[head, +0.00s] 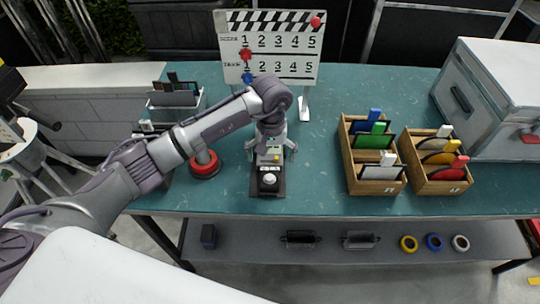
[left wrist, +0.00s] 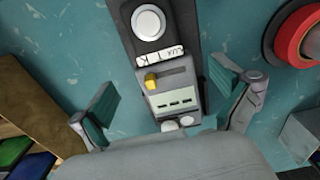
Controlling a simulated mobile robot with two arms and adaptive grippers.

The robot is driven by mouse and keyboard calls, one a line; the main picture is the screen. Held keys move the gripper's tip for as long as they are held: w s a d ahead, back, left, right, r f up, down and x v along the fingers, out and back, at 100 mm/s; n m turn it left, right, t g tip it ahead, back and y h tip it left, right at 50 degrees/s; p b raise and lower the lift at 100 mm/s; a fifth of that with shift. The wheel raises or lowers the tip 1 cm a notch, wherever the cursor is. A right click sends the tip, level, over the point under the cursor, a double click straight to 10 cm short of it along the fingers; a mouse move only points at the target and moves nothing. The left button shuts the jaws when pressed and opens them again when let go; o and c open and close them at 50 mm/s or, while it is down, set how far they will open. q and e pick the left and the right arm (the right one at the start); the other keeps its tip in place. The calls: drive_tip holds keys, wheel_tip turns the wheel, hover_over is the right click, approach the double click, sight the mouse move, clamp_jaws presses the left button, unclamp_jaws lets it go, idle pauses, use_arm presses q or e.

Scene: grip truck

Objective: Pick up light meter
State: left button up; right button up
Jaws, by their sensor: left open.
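The light meter (head: 268,180) lies on the green-blue table, a dark-cased device with a white round dome, a yellow knob and a small display. In the left wrist view the light meter (left wrist: 165,50) lies between the fingers, with a gap on both sides. My left gripper (head: 271,152) is above its far end, pointing down. In the left wrist view my left gripper (left wrist: 170,112) is open, its teal pads apart and not touching the meter. The gripper's own body hides the meter's far end. My right gripper is not in view.
A red round-based object (head: 205,166) stands left of the meter. A clapperboard (head: 270,45) stands behind. Two wooden boxes (head: 375,186) (head: 437,187) with coloured cards and a white case (head: 500,95) stand to the right. The table (head: 320,190) is clear between meter and boxes.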

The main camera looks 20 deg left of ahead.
sight(270, 163)
use_arm(q)
drive_tip(key=f, duration=0.2)
drive_tip(key=f+p, duration=0.1)
drive_tip(key=f, duration=0.1)
drive_tip(key=shift+w+a, duration=0.15)
drive_tip(key=shift+a, duration=0.05)
drive_tip(key=c, duration=1.2)
drive_tip(key=shift+c, duration=0.8)
